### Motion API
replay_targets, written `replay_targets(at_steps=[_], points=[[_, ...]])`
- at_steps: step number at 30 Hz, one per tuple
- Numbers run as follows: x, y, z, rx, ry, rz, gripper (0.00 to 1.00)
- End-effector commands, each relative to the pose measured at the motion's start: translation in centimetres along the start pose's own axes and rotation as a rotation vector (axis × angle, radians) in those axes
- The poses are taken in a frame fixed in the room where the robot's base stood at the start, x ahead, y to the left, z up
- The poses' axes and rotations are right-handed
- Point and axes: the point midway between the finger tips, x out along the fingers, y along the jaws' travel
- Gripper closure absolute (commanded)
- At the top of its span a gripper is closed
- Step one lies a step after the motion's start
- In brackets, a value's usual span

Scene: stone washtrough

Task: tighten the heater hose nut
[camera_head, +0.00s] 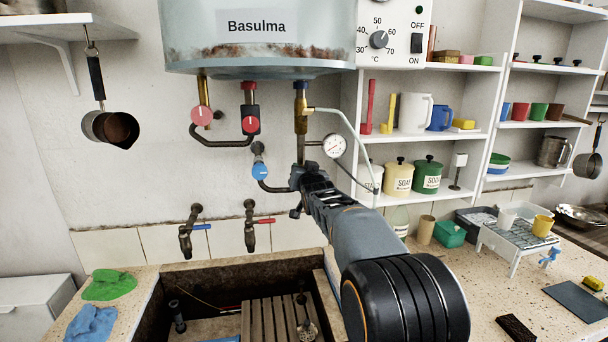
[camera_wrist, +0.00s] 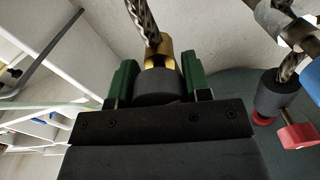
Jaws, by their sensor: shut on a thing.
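The water heater (camera_head: 258,30) hangs at the top of the head view, with valves and pipes below it. My gripper (camera_head: 302,172) is raised to the dark pipe under the heater's brass fitting (camera_head: 300,115), left of the pressure gauge. In the wrist view my gripper's green jaws (camera_wrist: 157,78) are shut on a dark grey nut (camera_wrist: 154,88), one jaw on each side. A brass piece (camera_wrist: 158,50) and a braided hose (camera_wrist: 142,17) continue from the nut. My gripper hides the nut in the head view. I cannot tell how tight it is.
The pressure gauge (camera_head: 334,145) and a blue-handled valve (camera_head: 259,148) sit close to my gripper. Red-handled valves (camera_head: 250,124) are farther left. Two wall taps stand over the stone trough (camera_head: 150,300). Shelves (camera_head: 470,140) with crockery fill the right.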

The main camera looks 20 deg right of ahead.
Motion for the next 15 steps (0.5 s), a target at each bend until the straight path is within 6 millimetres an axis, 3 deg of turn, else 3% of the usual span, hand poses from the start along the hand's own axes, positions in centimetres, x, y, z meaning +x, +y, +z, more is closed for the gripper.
replay_targets(at_steps=[15], points=[[-0.01, 0.12, -0.04, 0.491, -0.001, 0.001, 0.80]])
